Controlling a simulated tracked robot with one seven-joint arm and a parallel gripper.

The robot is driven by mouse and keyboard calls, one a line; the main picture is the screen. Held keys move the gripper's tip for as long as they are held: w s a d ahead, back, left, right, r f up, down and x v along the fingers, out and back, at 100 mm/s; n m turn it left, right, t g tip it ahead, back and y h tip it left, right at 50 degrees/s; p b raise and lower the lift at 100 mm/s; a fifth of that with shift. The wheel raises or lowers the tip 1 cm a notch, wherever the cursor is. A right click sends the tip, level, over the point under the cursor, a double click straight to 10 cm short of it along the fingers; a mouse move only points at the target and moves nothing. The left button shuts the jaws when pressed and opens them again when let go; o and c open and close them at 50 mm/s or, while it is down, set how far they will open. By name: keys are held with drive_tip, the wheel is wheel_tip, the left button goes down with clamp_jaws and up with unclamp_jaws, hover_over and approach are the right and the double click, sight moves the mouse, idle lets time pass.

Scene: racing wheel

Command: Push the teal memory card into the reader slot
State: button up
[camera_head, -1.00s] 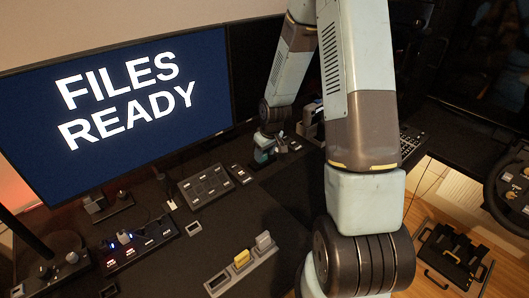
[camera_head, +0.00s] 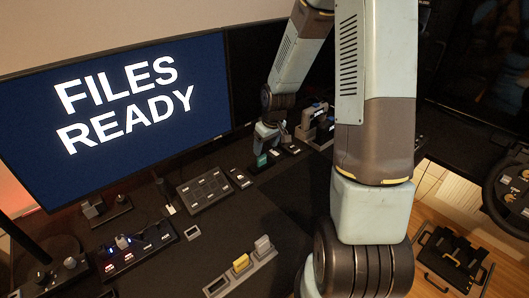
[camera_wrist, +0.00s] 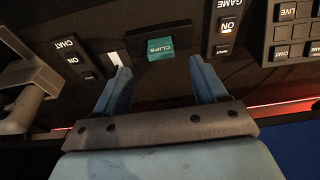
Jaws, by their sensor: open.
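The teal memory card (camera_wrist: 169,47), marked CLIPS, stands out of a dark surface between the CHAT and GAME switches in the wrist view. How deep it sits in the reader slot is hard to tell. In the head view the card (camera_head: 262,160) is a small teal patch just below my gripper (camera_head: 267,146). In the wrist view my gripper (camera_wrist: 160,65) is open. Its two blue fingers are spread to either side of the card's line, with the card just beyond the tips and apparently apart from them.
A monitor (camera_head: 130,110) reads FILES READY. A CHAT switch (camera_wrist: 72,58) and a GAME switch (camera_wrist: 228,27) flank the card. A button pad (camera_head: 204,190) lies nearby. A holder (camera_head: 217,284) with a yellow card (camera_head: 241,262) and a whitish card (camera_head: 262,244) stands in front.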

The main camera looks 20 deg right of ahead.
drive_tip(key=v, duration=0.7)
drive_tip(key=shift+r, duration=0.15)
idle(0.3)
drive_tip(key=s+a+r+m+t+h, duration=0.1)
drive_tip(key=s+r, duration=0.4)
drive_tip(key=r, duration=0.3)
drive_tip(key=s+r+m+h, duration=0.1)
drive_tip(key=s+r, duration=0.5)
drive_tip(key=r, duration=0.1)
drive_tip(key=s+r+m+t, duration=0.1)
drive_tip(key=s+r, duration=0.3)
drive_tip(key=s, duration=0.3)
drive_tip(key=s+r+m+t+y, duration=0.1)
drive_tip(key=s+r, duration=0.3)
drive_tip(key=s, duration=0.3)
drive_tip(key=shift+s+r, duration=0.2)
drive_tip(key=shift+s, duration=0.15)
drive_tip(key=shift+a, duration=0.1)
idle(0.8)
